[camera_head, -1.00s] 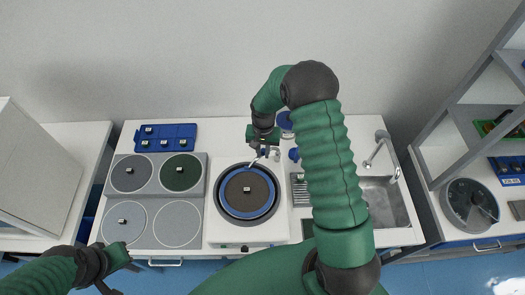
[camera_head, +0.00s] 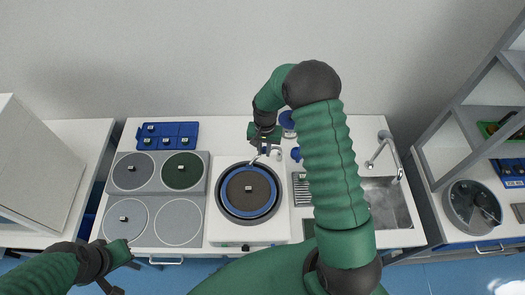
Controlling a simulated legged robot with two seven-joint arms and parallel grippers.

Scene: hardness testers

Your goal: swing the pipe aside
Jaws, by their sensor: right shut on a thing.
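The pipe (camera_head: 256,159) is a thin pale tube at the back edge of the round polishing bowl (camera_head: 221,196), with its end over the rim. My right gripper (camera_head: 265,149) reaches down from behind the bowl and is shut on the pipe. The jaws are small in view and partly hidden by my own wrist. My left gripper (camera_head: 112,289) is at the bottom left, in front of the bench and away from the pipe. It is cut by the frame edge, and its jaw opening is unclear.
A plate with several grinding discs (camera_head: 130,219) lies left of the bowl, with a blue tray (camera_head: 167,136) behind it. A sink (camera_head: 390,204) with a tap (camera_head: 381,150) is on the right. My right forearm hides part of the bench between bowl and sink.

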